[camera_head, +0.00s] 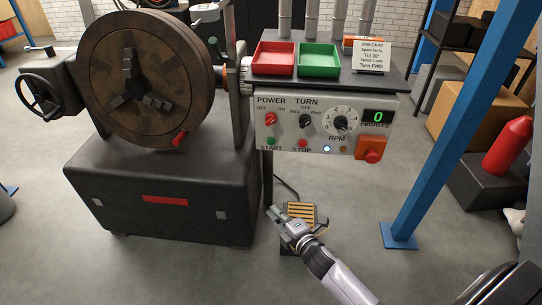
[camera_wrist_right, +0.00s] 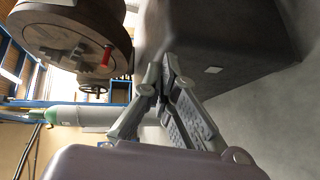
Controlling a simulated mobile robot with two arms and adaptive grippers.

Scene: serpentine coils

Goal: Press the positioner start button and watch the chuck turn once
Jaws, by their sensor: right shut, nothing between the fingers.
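The positioner's round brown chuck (camera_head: 112,108) faces me on the dark base, with a red handle (camera_head: 180,137) near its lower rim; it also shows in the right wrist view (camera_wrist_right: 50,32). The grey control panel (camera_head: 290,149) stands to its right. The green start button (camera_head: 271,141) is at the panel's lower left, uncovered, with the red stop button (camera_head: 303,143) beside it. The display (camera_head: 378,117) reads 0. My right gripper (camera_head: 274,212) is shut and empty, below the panel and apart from the button; its fingers show in the wrist view (camera_wrist_right: 161,76). My left gripper is out of view.
A red tray (camera_head: 274,72), a green tray (camera_head: 319,73) and a job card (camera_head: 370,56) sit above the panel. An orange-backed red button (camera_head: 371,156) projects at its right. A foot pedal (camera_head: 301,212) lies behind my gripper. A blue post (camera_head: 425,150) stands at right.

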